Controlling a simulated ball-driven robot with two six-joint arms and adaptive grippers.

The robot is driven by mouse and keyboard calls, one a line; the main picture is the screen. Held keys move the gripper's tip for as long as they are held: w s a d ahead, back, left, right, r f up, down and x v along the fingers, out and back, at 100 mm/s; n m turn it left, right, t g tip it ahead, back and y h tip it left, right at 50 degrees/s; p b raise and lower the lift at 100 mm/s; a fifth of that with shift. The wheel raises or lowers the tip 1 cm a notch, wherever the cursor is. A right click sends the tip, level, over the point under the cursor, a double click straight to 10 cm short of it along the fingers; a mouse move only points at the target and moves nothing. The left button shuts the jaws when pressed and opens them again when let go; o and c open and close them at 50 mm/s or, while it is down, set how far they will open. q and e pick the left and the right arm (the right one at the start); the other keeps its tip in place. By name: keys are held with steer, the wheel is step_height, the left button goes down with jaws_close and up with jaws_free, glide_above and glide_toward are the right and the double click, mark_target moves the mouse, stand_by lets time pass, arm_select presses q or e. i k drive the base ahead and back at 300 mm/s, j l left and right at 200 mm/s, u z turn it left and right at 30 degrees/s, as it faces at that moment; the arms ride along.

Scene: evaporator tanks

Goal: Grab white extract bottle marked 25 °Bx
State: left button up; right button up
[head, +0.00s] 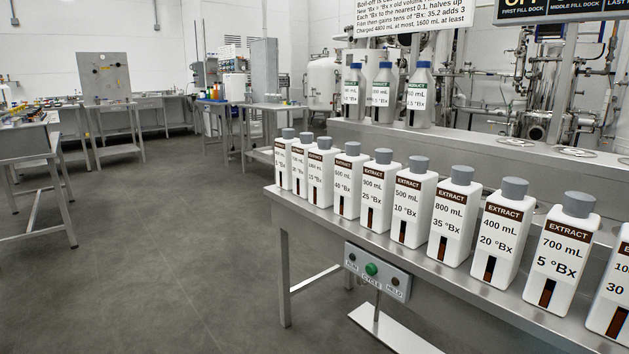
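The white extract bottle marked 25 °Bx (376,207) stands upright on the steel bench. Its label reads EXTRACT, 900 mL, 25 °Bx, and it has a grey cap. It is in the middle of a row of similar white bottles. The bottle marked 40 °Bx (346,199) is beside it on the left, and the bottle marked 10 °Bx (412,210) is beside it on the right. Neither of my grippers shows in the head view.
The steel bench (440,291) runs from centre to lower right, with a control box (377,270) on its front. Bottles marked 35 (453,225), 20 (498,243) and 5 °Bx (560,262) stand nearer. Blue-capped bottles (383,95) stand behind. The floor at left is open.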

mark_target(379, 174)
steer(key=z, duration=0.4)
steer(key=i+j+z, duration=0.25)
steer(key=j+z, duration=0.3)
steer(key=j, duration=0.15)
steer(key=j+z, duration=0.25)
steer(key=j, duration=0.15)
steer(key=i+j+z, duration=0.1)
steer(key=j, duration=0.9)
steer(key=i+j+z, duration=0.1)
steer(key=j, duration=0.95)
steer(key=i+j+z, duration=0.1)
steer(key=j, duration=0.95)
